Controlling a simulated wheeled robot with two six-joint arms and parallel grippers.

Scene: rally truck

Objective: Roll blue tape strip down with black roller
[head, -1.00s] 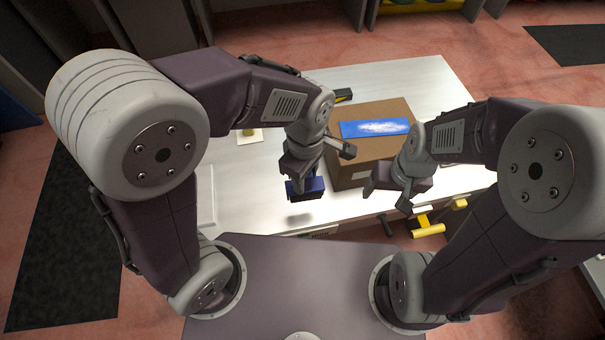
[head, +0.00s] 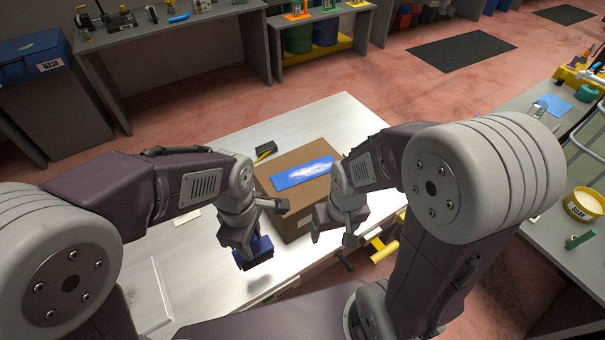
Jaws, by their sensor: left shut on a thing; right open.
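A blue strip (head: 290,180) with a white, streaky patch lies on top of a brown cardboard box (head: 290,227) on the white table. My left gripper (head: 250,240) is shut on a dark blue block (head: 254,254) and holds it in front of the box's left side, apparently above the table. My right gripper (head: 337,232) is open and empty by the box's right side. A black item with a yellow part (head: 265,150) lies behind the box. A small black-ended tool (head: 343,259) shows at the table's front edge; I cannot tell which item is the black roller.
A yellow-handled tool (head: 383,249) is at the table's front edge. A clear tray (head: 147,295) and a pale card (head: 187,217) lie left on the white table (head: 340,115). A right-hand bench holds a yellow tub (head: 583,205). Shelving stands behind.

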